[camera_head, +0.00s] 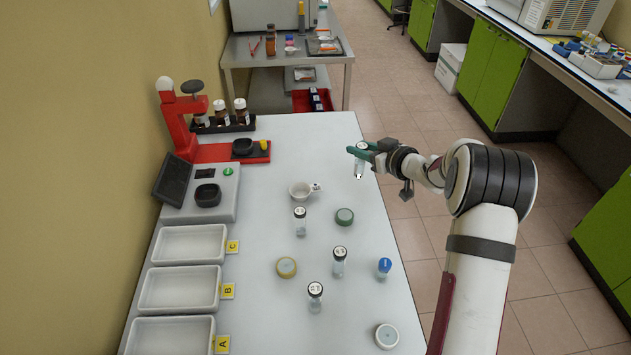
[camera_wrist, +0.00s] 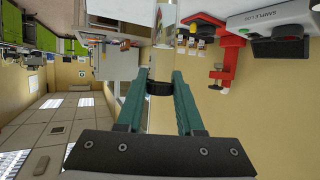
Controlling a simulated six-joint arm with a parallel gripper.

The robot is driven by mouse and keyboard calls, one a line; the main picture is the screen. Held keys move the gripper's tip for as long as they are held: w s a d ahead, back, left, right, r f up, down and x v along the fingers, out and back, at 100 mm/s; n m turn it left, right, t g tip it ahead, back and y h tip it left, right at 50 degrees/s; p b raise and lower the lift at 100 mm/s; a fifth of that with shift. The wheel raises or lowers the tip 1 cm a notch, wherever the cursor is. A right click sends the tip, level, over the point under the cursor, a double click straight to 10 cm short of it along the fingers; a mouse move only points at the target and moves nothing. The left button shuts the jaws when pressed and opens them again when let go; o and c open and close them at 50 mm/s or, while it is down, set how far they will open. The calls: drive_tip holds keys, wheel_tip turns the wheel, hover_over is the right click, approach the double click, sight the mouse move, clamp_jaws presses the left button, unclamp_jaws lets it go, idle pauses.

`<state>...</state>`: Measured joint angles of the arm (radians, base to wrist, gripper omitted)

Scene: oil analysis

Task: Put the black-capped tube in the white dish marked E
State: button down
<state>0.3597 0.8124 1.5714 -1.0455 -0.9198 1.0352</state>
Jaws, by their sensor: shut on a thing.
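My gripper (camera_head: 361,151) is shut on a clear tube (camera_head: 360,168), held at the table's right edge, above table height. In the wrist view my gripper (camera_wrist: 160,86) grips the tube's black cap (camera_wrist: 159,89) between green fingers, and the clear body (camera_wrist: 165,35) reaches up out of the picture. A small round white dish (camera_head: 300,192) stands on the table, to the left of and below the held tube in the head view. A small white tag (camera_head: 317,187) sits at its right; its letter is too small to read surely. The dish looks empty.
Several capped vials (camera_head: 339,262), a blue-capped vial (camera_head: 385,267) and round lidded pots (camera_head: 344,217) stand in the table's middle and front. White trays (camera_head: 180,289) line the left side. A red instrument (camera_head: 190,125) stands at the back left. The back right of the table is clear.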

drive_tip(key=shift+n+g+y, duration=0.5)
drive_tip(key=shift+n+y, duration=0.1)
drive_tip(key=shift+n, duration=0.1)
drive_tip(key=shift+w+a+f, duration=0.8)
drive_tip(key=shift+a+f, duration=1.05)
drive_tip(key=shift+a, duration=0.65)
drive_tip(key=shift+w+a+f, duration=0.8)
drive_tip(key=shift+a+f, duration=1)
drive_tip(key=shift+a, duration=0.75)
drive_tip(key=shift+w+a+f, duration=0.8)
drive_tip(key=shift+a+f, duration=1.05)
drive_tip(key=shift+a, duration=0.65)
drive_tip(key=c, duration=0.5)
unclamp_jaws()
drive_tip(key=shift+f, duration=0.1)
drive_tip(key=shift+c, duration=0.2)
